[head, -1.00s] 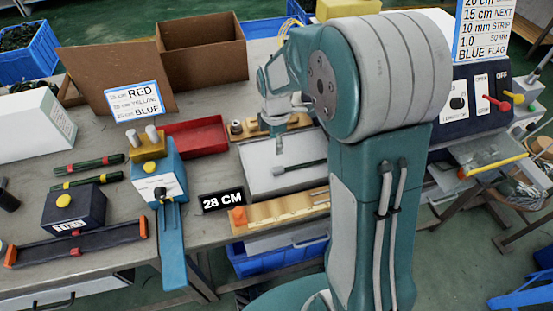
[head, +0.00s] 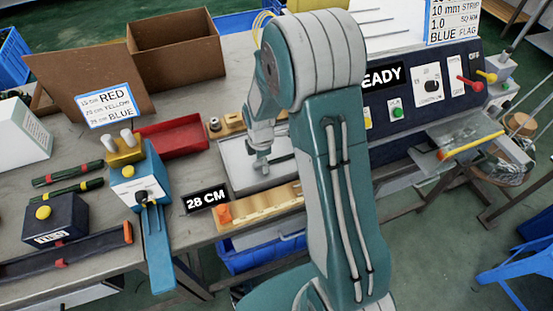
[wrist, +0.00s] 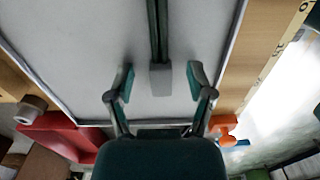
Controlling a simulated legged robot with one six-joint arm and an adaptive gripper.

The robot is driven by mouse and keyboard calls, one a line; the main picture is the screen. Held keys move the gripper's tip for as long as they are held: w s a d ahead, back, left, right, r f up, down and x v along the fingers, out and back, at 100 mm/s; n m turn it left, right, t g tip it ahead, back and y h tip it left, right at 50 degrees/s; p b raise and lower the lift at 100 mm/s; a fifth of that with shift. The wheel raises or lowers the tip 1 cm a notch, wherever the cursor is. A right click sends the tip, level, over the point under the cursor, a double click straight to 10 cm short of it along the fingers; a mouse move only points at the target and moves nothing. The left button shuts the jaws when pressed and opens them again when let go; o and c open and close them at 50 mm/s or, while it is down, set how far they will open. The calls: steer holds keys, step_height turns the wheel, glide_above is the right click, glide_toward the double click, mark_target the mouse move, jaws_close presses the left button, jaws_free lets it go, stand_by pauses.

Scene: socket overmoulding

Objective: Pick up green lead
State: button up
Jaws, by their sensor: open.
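The green lead (wrist: 157,30) is a dark green strip with a grey block at its near end. It lies lengthwise on the pale tray (wrist: 90,45) in the wrist view. My gripper (wrist: 160,80) is open, with one fingertip on each side of the grey end and a gap on both sides. I cannot tell the height of the fingertips above the tray.
A red bin (head: 172,137) and a blue stripping fixture (head: 140,190) stand left of the tray. A wooden ruler block (head: 265,207) runs along its front. A control panel (head: 430,100) is at the right. Two dark green rods with coloured bands (head: 66,174) lie far left.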

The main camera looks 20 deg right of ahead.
steer(key=shift+d, duration=0.35)
steer(key=shift+c, duration=1)
steer(key=c, duration=0.6)
steer(key=shift+a, duration=0.35)
jaws_close()
steer(key=shift+a, duration=0.35)
